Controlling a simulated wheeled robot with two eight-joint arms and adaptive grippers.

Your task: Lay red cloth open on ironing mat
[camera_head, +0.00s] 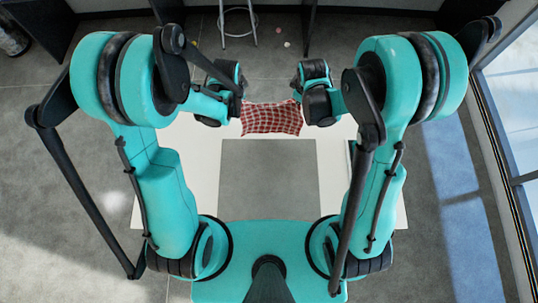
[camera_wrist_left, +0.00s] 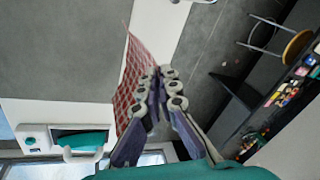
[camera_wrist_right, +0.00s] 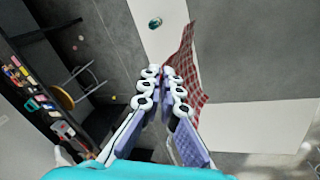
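A red checked cloth (camera_head: 271,118) is stretched between my two grippers over the far part of the white table. It looks raised off the surface, with a sagging lower edge. The grey mat (camera_head: 268,180) lies on the table nearer to me and is bare where visible. My left gripper (camera_head: 238,105) is at the cloth's left end, and my right gripper (camera_head: 301,102) is at its right end. Both wrist views show the fingers close together on the cloth, in the left wrist view (camera_wrist_left: 132,90) and the right wrist view (camera_wrist_right: 190,80). The pinched edges are hidden.
The white table (camera_head: 201,165) is clear left of the mat. A small greenish object (camera_wrist_right: 155,22) sits on a white strip in the right wrist view. A white device (camera_wrist_left: 33,138) shows in the left wrist view. A stool (camera_head: 237,20) stands on the floor beyond the table.

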